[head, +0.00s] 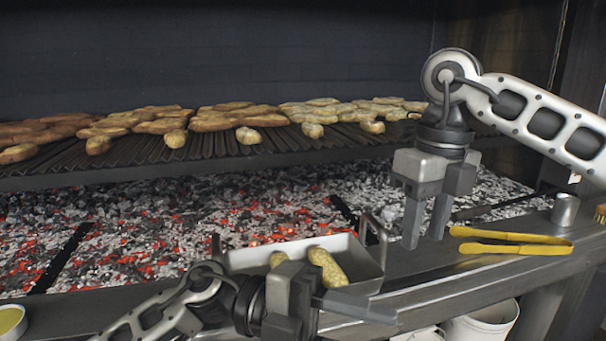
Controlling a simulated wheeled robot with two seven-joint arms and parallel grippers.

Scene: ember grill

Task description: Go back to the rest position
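My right gripper (425,238) hangs fingers down above the front ledge, right of the metal tray. A gap shows between its two fingers, and nothing is between them. My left gripper (345,312) is low in front of the tray, pointing right. One long finger shows clearly; the other is hard to make out, so its opening cannot be told. I see nothing held in it. Both arms are extended over the grill's front.
A metal tray (371,270) with upright handles holds sausages (327,267). Yellow tongs (515,249) and a metal cup (565,210) sit right on the ledge. Glowing coals (150,235) lie behind, under a grate (215,145) with several sausages. White buckets (485,325) stand below.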

